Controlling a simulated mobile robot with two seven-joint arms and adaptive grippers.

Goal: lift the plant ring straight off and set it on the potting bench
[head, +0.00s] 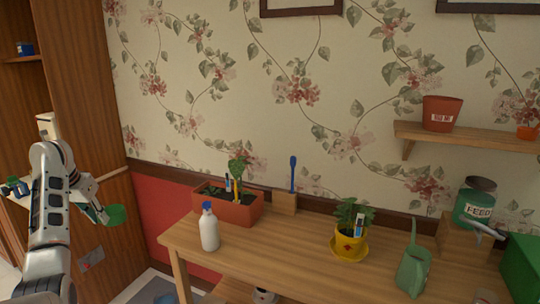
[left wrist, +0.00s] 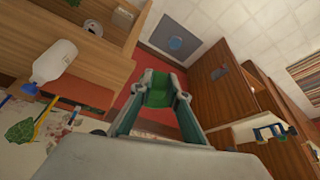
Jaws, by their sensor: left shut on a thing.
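My left gripper (head: 108,214) is at the left, away from the bench, shut on a small round green piece (head: 115,215). I take this piece to be the plant ring. In the left wrist view the green piece (left wrist: 158,90) sits between the two fingers of my left gripper (left wrist: 160,84); its full shape is partly hidden by them. The wooden potting bench (head: 290,248) stands to the right of the gripper, apart from it. My right gripper is not in view.
A pale rod (head: 108,174) sticks out near my left arm. Bare wood lies between bottle and yellow pot.

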